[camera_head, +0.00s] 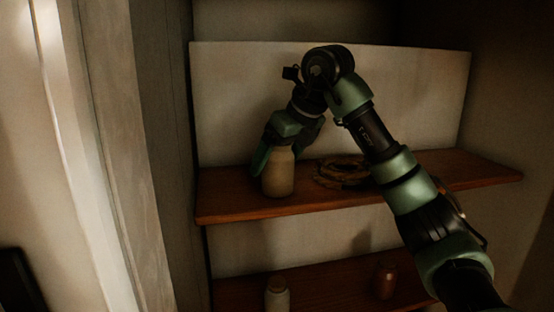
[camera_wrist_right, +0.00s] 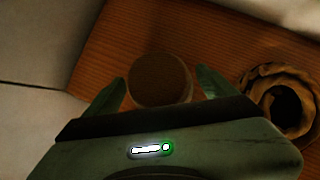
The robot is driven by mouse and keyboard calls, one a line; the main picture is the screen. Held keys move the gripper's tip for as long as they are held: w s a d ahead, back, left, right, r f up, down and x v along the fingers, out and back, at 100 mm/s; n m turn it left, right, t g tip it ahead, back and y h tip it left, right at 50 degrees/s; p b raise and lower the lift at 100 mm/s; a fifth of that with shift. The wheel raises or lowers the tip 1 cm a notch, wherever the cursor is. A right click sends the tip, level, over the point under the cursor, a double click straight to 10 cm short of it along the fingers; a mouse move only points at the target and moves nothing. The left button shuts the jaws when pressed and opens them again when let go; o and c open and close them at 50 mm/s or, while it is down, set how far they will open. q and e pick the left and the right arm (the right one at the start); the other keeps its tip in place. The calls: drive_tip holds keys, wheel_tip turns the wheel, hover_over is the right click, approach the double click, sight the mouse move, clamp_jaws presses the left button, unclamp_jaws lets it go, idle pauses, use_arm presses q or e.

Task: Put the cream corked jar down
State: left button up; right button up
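A cream jar (camera_head: 278,176) stands upright on the upper wooden shelf. In the right wrist view I look down on its round brown cork top (camera_wrist_right: 160,79). My right gripper (camera_head: 279,160) reaches down around the jar from above; it also shows in the right wrist view (camera_wrist_right: 160,85). Its green fingers stand one on each side of the jar, with narrow gaps visible beside the cork, so it looks open. The jar's base appears to rest on the shelf. My left gripper is in neither view.
The upper shelf (camera_head: 235,203) also holds a dark coiled ring (camera_head: 340,172), which shows in the wrist view (camera_wrist_right: 284,98) to the right of the jar. On the lower shelf stand a pale corked jar (camera_head: 277,296) and a reddish-brown jar (camera_head: 385,281). A wooden post (camera_head: 115,150) is at left.

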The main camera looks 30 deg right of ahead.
sight(286, 156)
drive_tip(key=b+v, duration=0.2)
drive_tip(key=v, duration=0.2)
drive_tip(key=shift+s+d+r, duration=0.1)
drive_tip(key=shift+s+r, duration=0.05)
drive_tip(key=shift+r, duration=0.15)
drive_tip(key=v, duration=0.7)
drive_tip(key=shift+r, duration=0.25)
drive_tip(key=shift+s, duration=0.1)
